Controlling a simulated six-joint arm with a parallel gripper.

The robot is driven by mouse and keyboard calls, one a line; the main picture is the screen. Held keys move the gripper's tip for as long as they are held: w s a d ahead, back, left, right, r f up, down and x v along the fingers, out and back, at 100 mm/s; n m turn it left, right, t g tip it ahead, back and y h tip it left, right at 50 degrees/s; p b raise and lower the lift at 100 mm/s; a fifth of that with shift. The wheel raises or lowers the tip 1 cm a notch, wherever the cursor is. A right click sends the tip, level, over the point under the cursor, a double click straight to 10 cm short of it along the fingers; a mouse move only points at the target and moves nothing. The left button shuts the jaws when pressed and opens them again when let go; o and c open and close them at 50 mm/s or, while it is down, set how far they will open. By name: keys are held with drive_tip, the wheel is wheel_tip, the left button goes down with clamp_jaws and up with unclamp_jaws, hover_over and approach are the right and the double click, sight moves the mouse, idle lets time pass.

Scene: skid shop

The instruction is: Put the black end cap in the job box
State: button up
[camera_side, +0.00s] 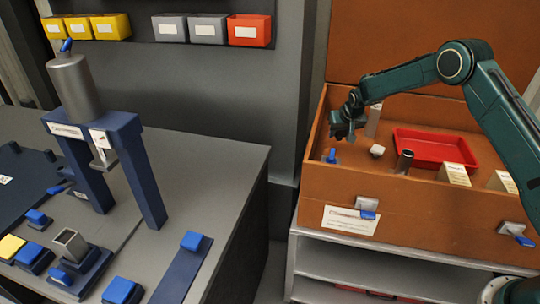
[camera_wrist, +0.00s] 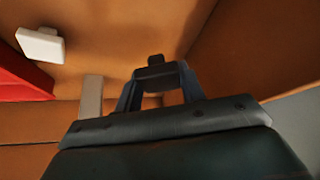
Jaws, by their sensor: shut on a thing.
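The job box (camera_side: 398,205) is the open brown box with a raised lid at the right of the side view. My gripper (camera_side: 344,132) reaches into its left part from above. In the wrist view, my gripper (camera_wrist: 158,92) is shut on the small black end cap (camera_wrist: 156,70), which sits between the fingertips with box floor behind it. In the side view the cap cannot be told apart from the dark fingers. Whether it touches the floor is unclear.
In the box are a red tray (camera_side: 433,147), a white block (camera_side: 377,150), a metal tube (camera_side: 404,162), a blue-topped piece (camera_side: 331,157) and pale cards (camera_side: 453,174). The white block also shows in the wrist view (camera_wrist: 40,43). A grey bench (camera_side: 225,165) with a blue press stands at the left.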

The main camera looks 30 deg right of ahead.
sight(336, 154)
drive_tip(key=shift+f, duration=2.8)
drive_tip(key=shift+f, duration=0.15)
drive_tip(key=o, duration=0.9)
drive_tip(key=shift+o, duration=0.2)
drive_tip(key=shift+s+a+r, duration=0.1)
drive_tip(key=shift+s+r, duration=0.05)
drive_tip(key=shift+r, duration=0.35)
drive_tip(key=v, duration=1.1)
drive_tip(key=shift+r, duration=0.1)
